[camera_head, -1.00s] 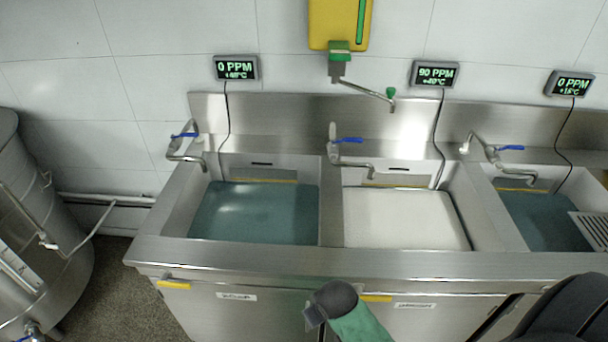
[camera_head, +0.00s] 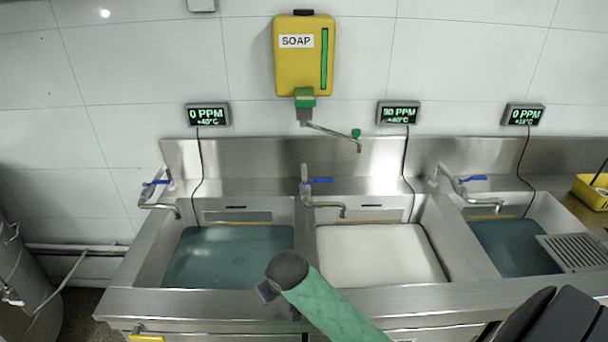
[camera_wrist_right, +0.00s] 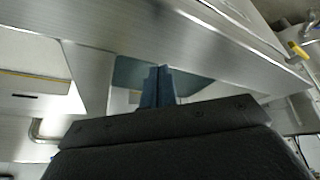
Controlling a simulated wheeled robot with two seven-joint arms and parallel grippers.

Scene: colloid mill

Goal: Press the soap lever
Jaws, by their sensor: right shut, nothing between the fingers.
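A yellow soap dispenser (camera_head: 302,70) hangs on the wall above the middle sink. My green-sleeved arm with a dark grey rounded end reaches in from the bottom, in front of the sinks' front edge, below and apart from the lever. My right gripper (camera_wrist_right: 157,86) shows blue fingers shut together and empty in the wrist view. Its fingertips cannot be made out in the head view. My left gripper is out of view.
A steel unit holds a left teal-water basin (camera_head: 230,258), a foamy middle basin (camera_head: 380,258) and a right teal-water basin (camera_head: 515,248). Taps with blue handles and small wall displays stand behind. The air before the lever is clear.

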